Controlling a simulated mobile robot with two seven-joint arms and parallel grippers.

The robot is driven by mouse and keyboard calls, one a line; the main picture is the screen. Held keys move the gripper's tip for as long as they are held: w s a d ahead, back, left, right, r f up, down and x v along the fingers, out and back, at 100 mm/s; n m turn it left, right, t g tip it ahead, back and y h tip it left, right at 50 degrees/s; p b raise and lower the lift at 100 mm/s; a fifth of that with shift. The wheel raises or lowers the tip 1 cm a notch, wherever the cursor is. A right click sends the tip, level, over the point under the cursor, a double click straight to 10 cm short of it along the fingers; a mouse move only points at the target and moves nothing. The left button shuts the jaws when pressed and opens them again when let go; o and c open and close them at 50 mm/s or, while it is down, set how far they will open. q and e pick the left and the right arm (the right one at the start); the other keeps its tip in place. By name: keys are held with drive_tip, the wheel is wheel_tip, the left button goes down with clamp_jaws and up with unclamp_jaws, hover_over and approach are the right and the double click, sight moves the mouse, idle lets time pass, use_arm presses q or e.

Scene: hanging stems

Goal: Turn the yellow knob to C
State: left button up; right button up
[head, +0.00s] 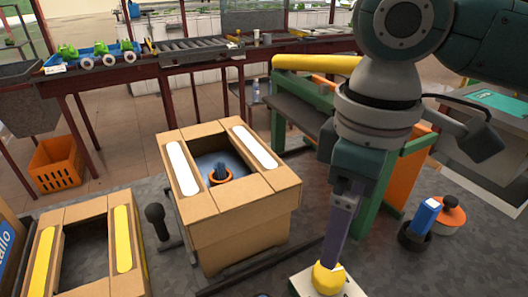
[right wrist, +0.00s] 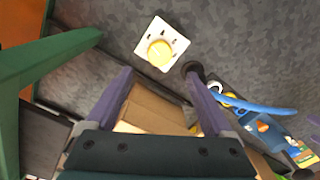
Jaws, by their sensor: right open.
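The yellow knob (head: 328,278) sits on a white square plate (head: 353,289) at the bottom of the head view, right of the middle. In the right wrist view the round knob (right wrist: 159,52) is in full sight on the plate (right wrist: 175,36), with small dark marks around it. The marks are too small to read, and the knob's setting cannot be told. My right gripper (head: 334,262) reaches down over the knob in the head view. In the right wrist view the gripper (right wrist: 158,76) is open and empty, its purple fingers apart, with the knob beyond the tips. My left gripper is out of view.
An open cardboard box (head: 240,218) stands left of my right arm, another box (head: 87,222) farther left. A green frame (head: 378,200) is behind my arm. A dark cup with a blue object (head: 424,216) and an orange-lidded pot (head: 450,212) stand right. Bare grey surface surrounds the plate.

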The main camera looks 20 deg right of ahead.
sight(328, 278)
wheel_tip(328, 278, down, 10)
drive_tip(key=shift+r+b, duration=0.1)
drive_tip(key=shift+b, duration=0.6)
